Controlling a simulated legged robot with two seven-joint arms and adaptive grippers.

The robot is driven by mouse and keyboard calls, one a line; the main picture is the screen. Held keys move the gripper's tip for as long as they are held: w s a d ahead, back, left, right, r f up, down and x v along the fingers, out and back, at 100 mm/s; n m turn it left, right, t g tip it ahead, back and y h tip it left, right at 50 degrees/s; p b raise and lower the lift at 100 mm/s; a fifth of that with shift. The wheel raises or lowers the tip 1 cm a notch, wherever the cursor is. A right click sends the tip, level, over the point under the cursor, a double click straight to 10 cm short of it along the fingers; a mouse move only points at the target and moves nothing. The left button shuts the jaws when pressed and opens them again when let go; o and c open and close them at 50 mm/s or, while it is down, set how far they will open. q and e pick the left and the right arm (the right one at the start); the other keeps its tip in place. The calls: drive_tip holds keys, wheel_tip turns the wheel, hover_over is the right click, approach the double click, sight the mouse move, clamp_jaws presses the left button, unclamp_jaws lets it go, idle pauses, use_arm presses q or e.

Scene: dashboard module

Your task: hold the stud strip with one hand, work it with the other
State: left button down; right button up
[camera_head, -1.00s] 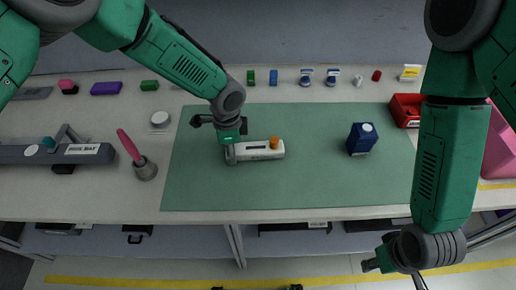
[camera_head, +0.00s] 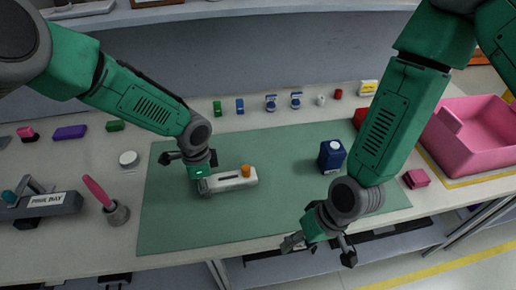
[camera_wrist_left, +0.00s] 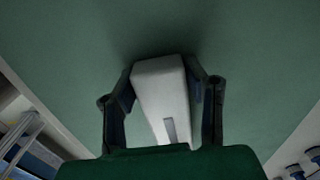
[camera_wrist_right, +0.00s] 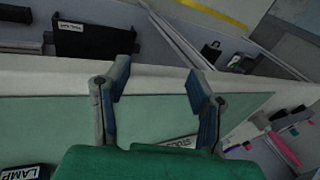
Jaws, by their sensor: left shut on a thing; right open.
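The stud strip (camera_head: 232,180) is a pale bar with a dark slot and an orange stud (camera_head: 246,170) at its right end. It lies on the green mat (camera_head: 290,205). My left gripper (camera_head: 201,180) is shut on its left end; in the left wrist view the fingers (camera_wrist_left: 163,95) stand on both sides of the pale bar (camera_wrist_left: 160,90). My right gripper (camera_head: 318,250) is open and empty near the table's front edge, right of and nearer than the strip. The right wrist view shows its spread fingers (camera_wrist_right: 155,85) over the table edge and mat.
A dark blue box (camera_head: 332,155) with a white cap stands on the mat's right part. A grey cup with a pink-handled tool (camera_head: 117,213) and the labelled bay (camera_head: 45,203) are at left. Several small parts line the back. A pink bin (camera_head: 480,135) is at right.

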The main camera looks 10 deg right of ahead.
use_arm(q)
drive_tip(key=shift+a, duration=0.1)
use_arm(e)
drive_tip(key=w+a+r+n+t+y, duration=0.1)
drive_tip(key=w+a+r+n, duration=0.1)
drive_tip(key=w+a+r, duration=0.35)
drive_tip(key=w+a+r+n, duration=0.2)
drive_tip(key=w+r, duration=0.5)
drive_tip(key=w, duration=0.1)
use_arm(q)
drive_tip(key=shift+a, duration=0.1)
use_arm(e)
drive_tip(key=n+t+h, duration=0.2)
drive_tip(key=n, duration=0.2)
approach(246, 169)
drive_tip(key=x, duration=1)
drive_tip(key=shift+w+a+f, duration=0.15)
drive_tip(key=shift+w+f, duration=0.05)
drive_tip(key=shift+f, duration=0.15)
drive_tip(key=shift+c, duration=0.4)
clamp_jaws()
drive_tip(key=shift+r, duration=3.1)
